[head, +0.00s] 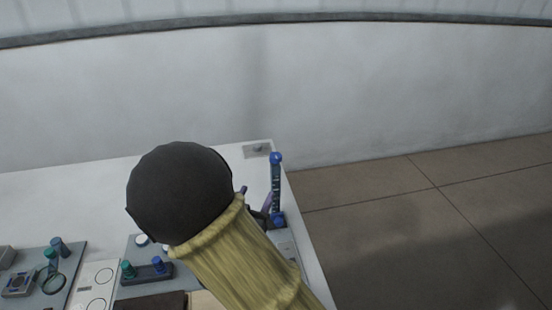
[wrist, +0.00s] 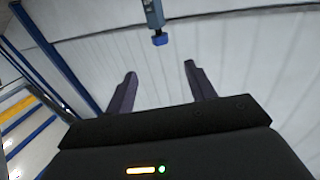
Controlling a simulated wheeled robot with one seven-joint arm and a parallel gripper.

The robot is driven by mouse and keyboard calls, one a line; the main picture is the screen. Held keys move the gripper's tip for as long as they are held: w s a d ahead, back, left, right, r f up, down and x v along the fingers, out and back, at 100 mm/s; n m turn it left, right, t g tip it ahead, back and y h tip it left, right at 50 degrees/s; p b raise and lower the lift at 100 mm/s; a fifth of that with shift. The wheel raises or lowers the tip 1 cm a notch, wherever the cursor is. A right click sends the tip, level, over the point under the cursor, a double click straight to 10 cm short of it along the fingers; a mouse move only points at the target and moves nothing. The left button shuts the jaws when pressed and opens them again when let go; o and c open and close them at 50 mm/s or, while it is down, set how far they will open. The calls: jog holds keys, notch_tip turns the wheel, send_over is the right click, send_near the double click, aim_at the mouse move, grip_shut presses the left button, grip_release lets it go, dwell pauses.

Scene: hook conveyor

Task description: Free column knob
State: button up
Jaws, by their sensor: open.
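The column (head: 276,187) stands upright near the right edge of the white table, with a blue knob (head: 276,157) at its top and a blue foot. In the wrist view the column (wrist: 152,12) enters from the top edge and ends in the blue knob (wrist: 159,39). My gripper (wrist: 160,69) is open and empty. The knob lies beyond its two purple fingertips, roughly centred between them and not touching either. In the head view my arm hides most of the gripper; a bit of purple finger shows just left of the column.
The white table (head: 60,190) holds a small plate (head: 256,150) at its back corner. A dark rack with green and blue knobs (head: 146,272) and a grey tray (head: 75,265) stand at the left. Bare tiled floor (head: 420,220) lies to the right.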

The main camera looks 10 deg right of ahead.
aim_at(274, 162)
jog(key=shift+w+d, duration=0.1)
jog(key=shift+w, duration=0.05)
jog(key=p+x, duration=0.4)
jog(key=x, duration=1.3)
jog(key=shift+w, duration=0.1)
jog(key=c, duration=0.9)
